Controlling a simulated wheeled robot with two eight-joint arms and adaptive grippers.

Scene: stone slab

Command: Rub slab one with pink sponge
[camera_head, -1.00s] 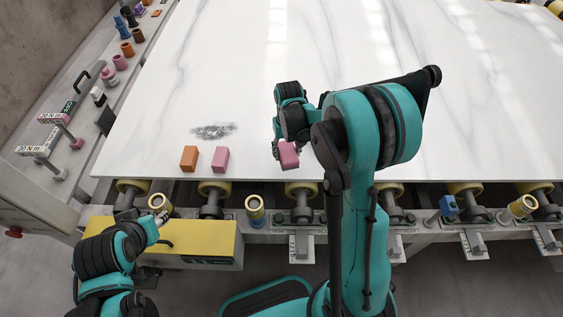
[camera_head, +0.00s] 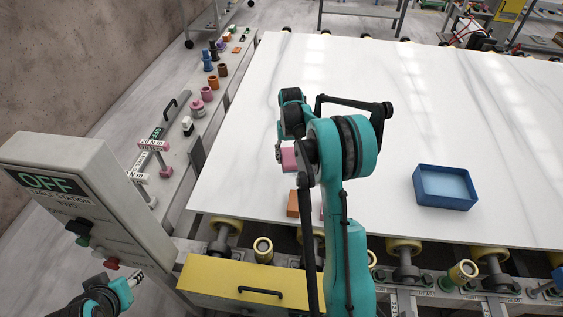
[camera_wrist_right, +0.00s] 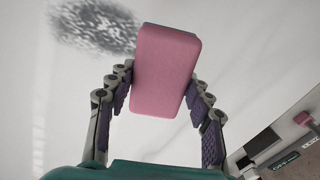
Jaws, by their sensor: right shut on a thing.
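My right gripper (camera_wrist_right: 162,84) is shut on the pink sponge (camera_wrist_right: 167,66), its two fingers on either side. In the head view the sponge (camera_head: 289,158) is over the near left part of the white marble slab (camera_head: 235,165). I cannot tell if it touches the slab. A dark grey smudge (camera_wrist_right: 92,27) on the slab shows beside the sponge in the right wrist view; my right arm hides it in the head view. My left gripper (camera_head: 137,279) is low at the left, away from the slab; its fingers are too small to read.
An orange block (camera_head: 292,203) and a mostly hidden pink block (camera_head: 322,213) lie near the slab's front edge. A blue tray (camera_head: 472,203) stands on the slab, right of my arm. A control box (camera_head: 60,160) and a yellow drawer (camera_head: 225,283) are in front.

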